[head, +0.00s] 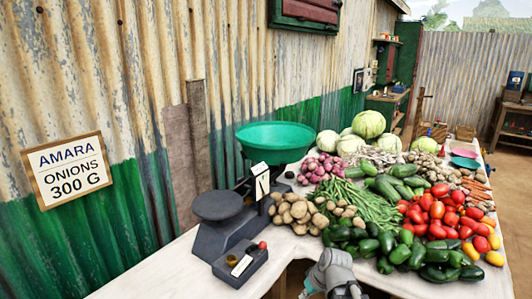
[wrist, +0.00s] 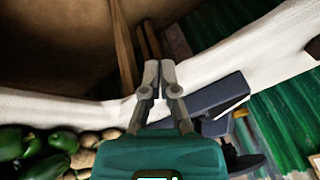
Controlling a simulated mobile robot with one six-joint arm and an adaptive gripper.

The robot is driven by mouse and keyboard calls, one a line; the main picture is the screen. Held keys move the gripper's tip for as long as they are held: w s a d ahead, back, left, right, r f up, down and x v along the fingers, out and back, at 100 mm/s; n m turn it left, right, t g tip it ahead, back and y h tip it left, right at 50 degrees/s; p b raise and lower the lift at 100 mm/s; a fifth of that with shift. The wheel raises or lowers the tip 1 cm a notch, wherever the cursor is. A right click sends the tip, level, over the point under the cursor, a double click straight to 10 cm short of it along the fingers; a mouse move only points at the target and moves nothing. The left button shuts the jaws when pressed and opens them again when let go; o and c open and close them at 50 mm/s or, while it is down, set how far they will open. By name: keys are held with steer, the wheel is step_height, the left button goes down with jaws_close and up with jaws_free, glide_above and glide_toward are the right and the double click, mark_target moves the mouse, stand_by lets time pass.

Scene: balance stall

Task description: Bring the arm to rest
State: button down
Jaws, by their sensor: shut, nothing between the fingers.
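My gripper (wrist: 160,72) shows in the wrist view with its two grey fingers together and nothing between them. Part of my arm (head: 334,272) shows at the bottom of the head view, in front of the table's near edge and apart from the goods. In the wrist view the fingers overlap the picture of the white tabletop (wrist: 75,107) and the dark scale (wrist: 212,95); I cannot tell the exact gap.
A dark balance scale (head: 222,238) with a green bowl (head: 275,143) and a flat dark pan (head: 217,205) stands at the left. Peppers (head: 400,254), tomatoes (head: 437,212), potatoes (head: 297,211) and red onions (head: 322,167) crowd the table. A sign (head: 67,171) reads "AMARA ONIONS 300 G".

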steer(key=s+d+m+g+h, duration=0.2)
steer(key=s+d+m+h, duration=0.2)
steer(key=s+d, duration=0.15)
step_height(320, 180, up, 15)
steer(key=p, duration=1.6)
steer(key=shift+a+f, duration=0.2)
